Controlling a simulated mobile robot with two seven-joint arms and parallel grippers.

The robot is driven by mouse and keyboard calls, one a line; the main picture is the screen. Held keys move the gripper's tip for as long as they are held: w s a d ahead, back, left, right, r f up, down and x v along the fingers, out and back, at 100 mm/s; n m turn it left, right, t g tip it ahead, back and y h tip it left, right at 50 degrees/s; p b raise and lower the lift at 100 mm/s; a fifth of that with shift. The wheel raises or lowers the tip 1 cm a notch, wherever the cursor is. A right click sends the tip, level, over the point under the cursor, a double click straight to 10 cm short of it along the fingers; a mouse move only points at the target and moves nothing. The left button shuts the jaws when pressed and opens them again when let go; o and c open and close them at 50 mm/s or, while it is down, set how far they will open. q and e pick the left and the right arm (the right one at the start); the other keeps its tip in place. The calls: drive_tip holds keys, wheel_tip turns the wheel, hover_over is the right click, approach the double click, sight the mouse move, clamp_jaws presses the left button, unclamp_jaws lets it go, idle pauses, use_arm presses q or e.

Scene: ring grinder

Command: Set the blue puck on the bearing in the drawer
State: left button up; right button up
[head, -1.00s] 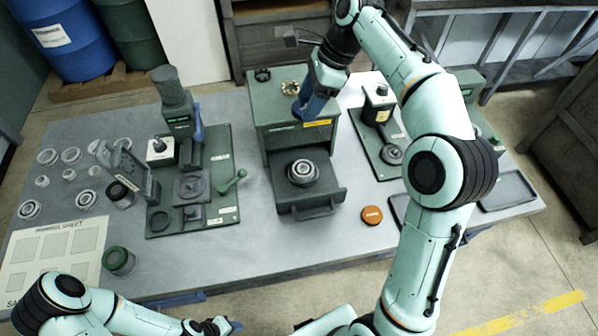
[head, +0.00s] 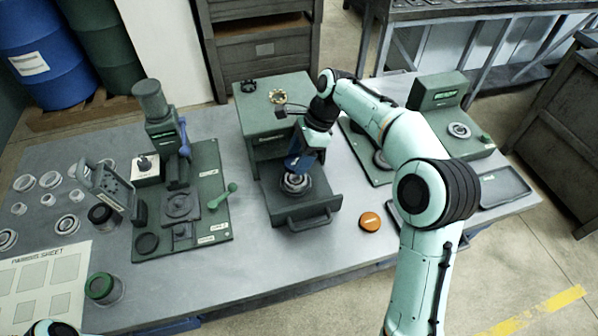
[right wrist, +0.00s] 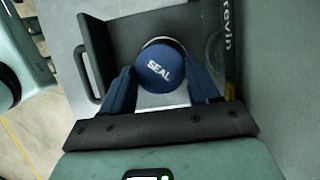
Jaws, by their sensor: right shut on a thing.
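My right gripper (head: 300,163) is over the open drawer (head: 325,203) of the green cabinet, pointing down. A pale rim shows around the puck in the wrist view. I cannot tell whether puck and bearing touch. My left gripper is out of view.
An orange puck (head: 370,222) lies on the table right of the drawer. The green cabinet (head: 250,115) stands behind the drawer, with small parts on top. A green press (head: 160,125) stands to the left. A green machine (head: 450,120) and a dark tray (head: 503,188) are at right.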

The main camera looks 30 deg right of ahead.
drive_tip(key=shift+f+b, duration=0.4)
drive_tip(key=shift+f, duration=2.15)
drive_tip(key=shift+f, duration=0.15)
drive_tip(key=o, duration=1.1)
drive_tip(key=shift+r, duration=0.35)
drive_tip(key=shift+d+r, duration=0.25)
drive_tip(key=shift+r, duration=0.3)
drive_tip(key=s+d, duration=0.3)
drive_tip(key=d, duration=0.8)
drive_tip(key=shift+d+f+p, duration=0.2)
drive_tip(key=shift+d+p, duration=0.15)
